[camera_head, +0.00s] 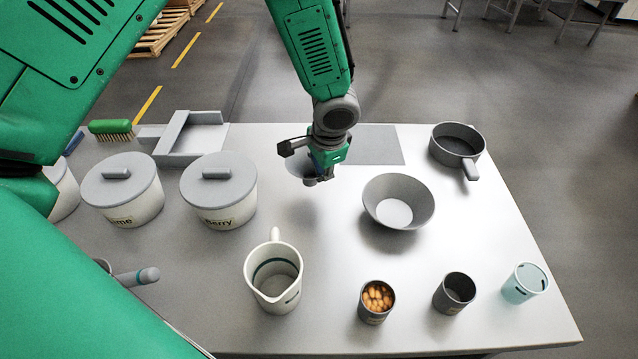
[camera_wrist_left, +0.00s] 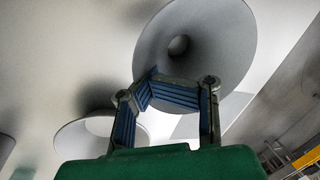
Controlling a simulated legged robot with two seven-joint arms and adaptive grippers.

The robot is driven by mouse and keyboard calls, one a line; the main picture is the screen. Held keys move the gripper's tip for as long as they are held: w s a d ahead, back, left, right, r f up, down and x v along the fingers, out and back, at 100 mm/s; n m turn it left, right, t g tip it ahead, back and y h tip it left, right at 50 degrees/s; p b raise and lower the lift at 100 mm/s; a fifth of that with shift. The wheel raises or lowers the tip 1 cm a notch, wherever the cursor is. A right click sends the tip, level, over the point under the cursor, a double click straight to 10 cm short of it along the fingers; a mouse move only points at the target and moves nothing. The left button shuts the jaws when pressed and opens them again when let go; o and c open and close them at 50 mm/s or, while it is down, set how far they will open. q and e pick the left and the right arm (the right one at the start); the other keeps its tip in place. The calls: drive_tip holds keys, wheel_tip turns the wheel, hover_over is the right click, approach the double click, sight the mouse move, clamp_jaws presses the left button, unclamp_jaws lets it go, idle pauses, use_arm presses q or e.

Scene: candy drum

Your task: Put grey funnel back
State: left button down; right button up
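The grey funnel (camera_head: 298,168) is just left of my left gripper (camera_head: 322,176) in the head view, partly hidden by it, over the middle of the table. In the left wrist view the funnel (camera_wrist_left: 195,40) shows its wide mouth and dark spout hole. The left gripper's blue-padded fingers (camera_wrist_left: 178,100) meet the funnel's near rim and look closed on it; the exact contact is partly hidden. The funnel looks raised above the table. My right gripper is not in view.
A grey bowl (camera_head: 425,205) stands right of the gripper, with a grey mat (camera_head: 378,143) behind. A pan (camera_head: 455,145), white jug (camera_head: 258,298), nut-filled cup (camera_head: 371,317), lidded pots (camera_head: 236,212), a grey tray (camera_head: 208,119) and a green brush (camera_head: 108,126) stand around.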

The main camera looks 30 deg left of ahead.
use_arm(q)
drive_tip(key=shift+d+f, duration=0.8)
drive_tip(key=shift+f, duration=0.9)
drive_tip(key=shift+a+f, duration=0.1)
drive_tip(key=shift+f, duration=0.1)
drive_tip(key=shift+a+f, duration=0.1)
drive_tip(key=shift+a, duration=0.3)
drive_tip(key=c, duration=2.2)
unclamp_jaws()
drive_tip(key=shift+a, duration=0.2)
drive_tip(key=o, duration=0.7)
drive_tip(key=shift+o, duration=0.2)
drive_tip(key=shift+d, duration=0.5)
drive_tip(key=shift+d+r, duration=0.1)
drive_tip(key=shift+r, duration=0.3)
drive_tip(key=v, duration=1.1)
drive_tip(key=shift+r, duration=0.2)
drive_tip(key=shift+s, duration=0.1)
drive_tip(key=shift+a, duration=0.25)
